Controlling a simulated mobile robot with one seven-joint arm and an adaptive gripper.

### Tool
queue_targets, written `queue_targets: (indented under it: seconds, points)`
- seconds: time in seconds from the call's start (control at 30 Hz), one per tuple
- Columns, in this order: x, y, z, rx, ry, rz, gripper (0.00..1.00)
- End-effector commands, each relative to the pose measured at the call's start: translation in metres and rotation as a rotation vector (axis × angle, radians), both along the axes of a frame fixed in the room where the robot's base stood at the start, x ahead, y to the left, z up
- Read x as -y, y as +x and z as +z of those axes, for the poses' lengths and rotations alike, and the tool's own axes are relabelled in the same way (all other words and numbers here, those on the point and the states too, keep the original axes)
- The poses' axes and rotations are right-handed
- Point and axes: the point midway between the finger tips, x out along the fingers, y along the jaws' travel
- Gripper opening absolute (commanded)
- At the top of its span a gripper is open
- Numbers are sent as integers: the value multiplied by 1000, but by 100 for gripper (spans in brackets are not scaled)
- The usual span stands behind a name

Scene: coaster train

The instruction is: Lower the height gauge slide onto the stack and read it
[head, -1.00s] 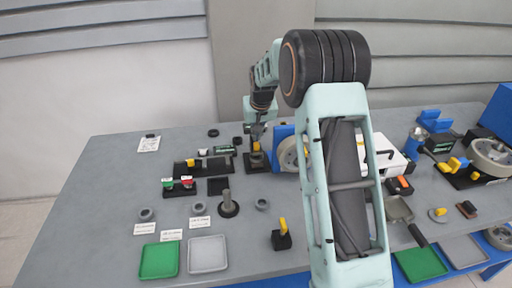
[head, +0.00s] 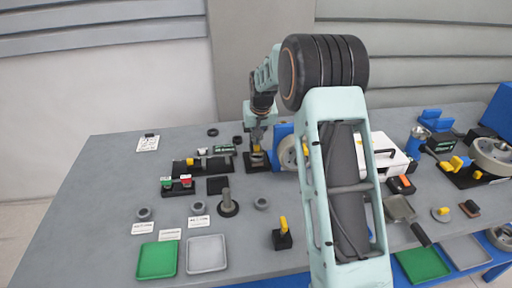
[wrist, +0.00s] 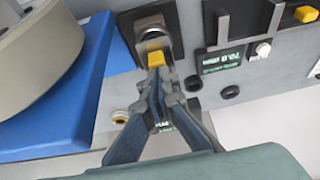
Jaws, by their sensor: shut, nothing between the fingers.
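The height gauge stands at the back middle of the table, with a dark square base (head: 256,166) and a yellow tab (wrist: 155,59) on its slide. A grey round part (wrist: 151,34) sits on the base beyond the tab in the wrist view; I cannot tell how many pieces are stacked there. A display (wrist: 222,60) beside it reads 70.0 mm, upside down in the wrist view. My gripper (wrist: 157,72) is shut and empty, its tips right at the yellow tab. I cannot tell whether they touch it. In the head view my gripper partly hides the gauge.
A wheel on a blue stand (wrist: 60,115) is close beside my gripper. A black fixture with a yellow tab (head: 190,162) stands on the other side. A green tray (head: 158,260), a grey tray (head: 207,254) and a dark post (head: 227,203) are nearer the front.

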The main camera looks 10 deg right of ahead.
Motion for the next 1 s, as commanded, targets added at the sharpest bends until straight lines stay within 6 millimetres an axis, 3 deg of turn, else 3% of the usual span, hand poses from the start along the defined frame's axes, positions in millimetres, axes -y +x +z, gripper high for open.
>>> queue_targets:
  seconds: [0.57, 1.0]
  points:
    - [0, 0, -12, -1, 0, 0, 0]
    - [0, 0, 19, 0, 0, 0, 0]
